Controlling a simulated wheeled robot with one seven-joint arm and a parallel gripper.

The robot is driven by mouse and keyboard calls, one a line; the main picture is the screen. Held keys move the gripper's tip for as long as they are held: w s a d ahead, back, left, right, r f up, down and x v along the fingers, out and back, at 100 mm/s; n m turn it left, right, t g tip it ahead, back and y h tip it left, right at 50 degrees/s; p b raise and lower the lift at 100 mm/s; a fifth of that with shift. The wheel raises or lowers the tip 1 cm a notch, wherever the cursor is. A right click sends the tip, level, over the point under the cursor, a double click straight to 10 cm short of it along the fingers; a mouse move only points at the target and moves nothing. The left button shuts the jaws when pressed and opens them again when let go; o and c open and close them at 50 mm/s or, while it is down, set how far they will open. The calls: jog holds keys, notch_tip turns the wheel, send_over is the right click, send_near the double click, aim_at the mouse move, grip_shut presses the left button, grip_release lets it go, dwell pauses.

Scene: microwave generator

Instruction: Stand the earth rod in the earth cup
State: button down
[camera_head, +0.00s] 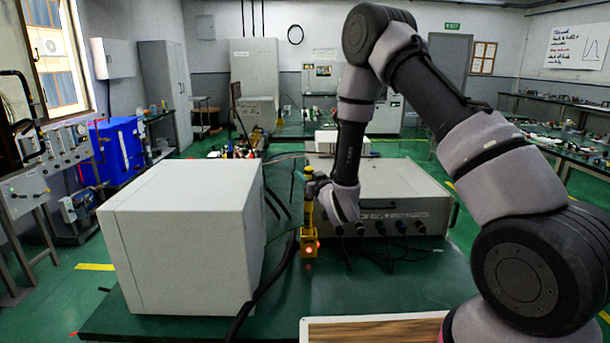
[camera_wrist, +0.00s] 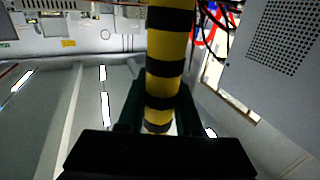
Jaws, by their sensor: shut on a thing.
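The earth rod (camera_head: 308,212) is yellow with dark bands and stands upright in the head view, left of my wrist. In the wrist view the striped rod (camera_wrist: 168,50) runs from the top edge down between my dark fingers. My gripper (camera_wrist: 159,108) is shut on it; in the head view my gripper (camera_head: 314,186) is small and partly hidden by my wrist. A yellow fitting with a glowing red light, seemingly the earth cup (camera_head: 308,240), is directly below the rod on the green bench. I cannot tell whether the rod's lower end is inside it.
A large pale box (camera_head: 185,235) stands close on the left. A grey instrument case (camera_head: 395,190) with front knobs stands behind and right of the rod. Black cables (camera_head: 272,275) run beside the cup. A framed wooden board (camera_head: 375,330) lies at the near edge. Green bench shows between.

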jog(key=shift+f, duration=0.15)
jog(key=c, duration=0.5)
grip_release()
jog(key=shift+s, duration=0.1)
jog(key=v, duration=1)
jog(key=shift+s+d, duration=0.15)
jog(key=shift+s, duration=0.15)
